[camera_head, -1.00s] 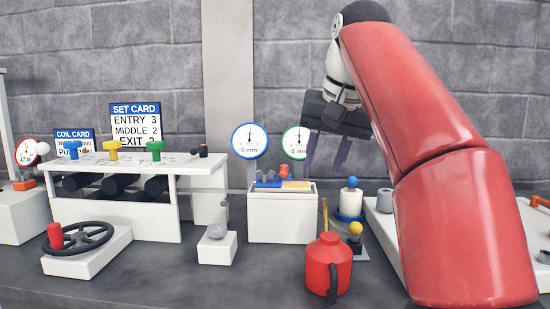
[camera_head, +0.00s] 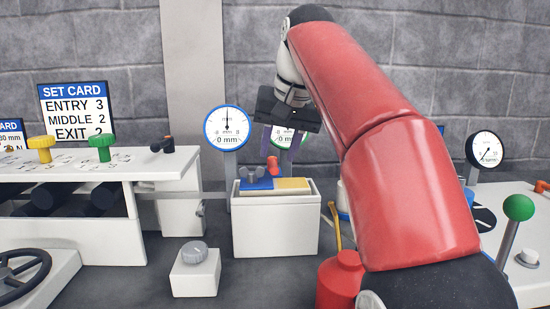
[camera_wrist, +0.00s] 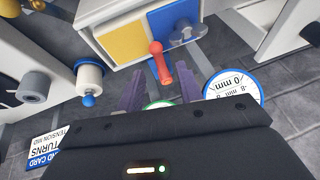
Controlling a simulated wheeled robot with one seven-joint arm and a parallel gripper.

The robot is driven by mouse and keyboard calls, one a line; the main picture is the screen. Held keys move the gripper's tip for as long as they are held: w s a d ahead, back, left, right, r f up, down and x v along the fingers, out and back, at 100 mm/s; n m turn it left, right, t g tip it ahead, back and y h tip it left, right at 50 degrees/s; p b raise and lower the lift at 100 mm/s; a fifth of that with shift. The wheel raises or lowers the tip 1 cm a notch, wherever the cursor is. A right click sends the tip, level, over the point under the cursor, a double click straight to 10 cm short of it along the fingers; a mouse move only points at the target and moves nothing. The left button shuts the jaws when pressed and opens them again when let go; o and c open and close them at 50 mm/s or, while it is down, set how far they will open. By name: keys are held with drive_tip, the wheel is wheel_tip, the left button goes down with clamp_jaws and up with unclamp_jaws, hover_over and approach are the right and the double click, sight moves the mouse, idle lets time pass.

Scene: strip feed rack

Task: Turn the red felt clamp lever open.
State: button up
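The red felt clamp lever (camera_head: 273,167) stands on top of the white felt box (camera_head: 276,226), where the blue and yellow pads meet. It also shows in the wrist view (camera_wrist: 160,61), as a short bar with a round knob. My gripper (camera_head: 281,150) is just above and behind the lever, with its purple fingers pointing down. In the wrist view my gripper (camera_wrist: 161,86) is open, and the lever's lower end appears in the gap between the fingers. I see no contact; the depth between them is hard to tell.
A grey wing nut (camera_head: 252,174) sits on the blue pad beside the lever. Dial gauges with a blue rim (camera_head: 227,128) and a green rim (camera_head: 284,137) stand behind the box. A red can (camera_head: 338,280) is in front right, and a grey-knobbed block (camera_head: 195,272) front left.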

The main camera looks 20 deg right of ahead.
sight(274, 164)
drive_tip(key=shift+b+x, duration=0.35)
drive_tip(key=shift+x, duration=1.25)
drive_tip(key=shift+c, duration=0.4)
clamp_jaws()
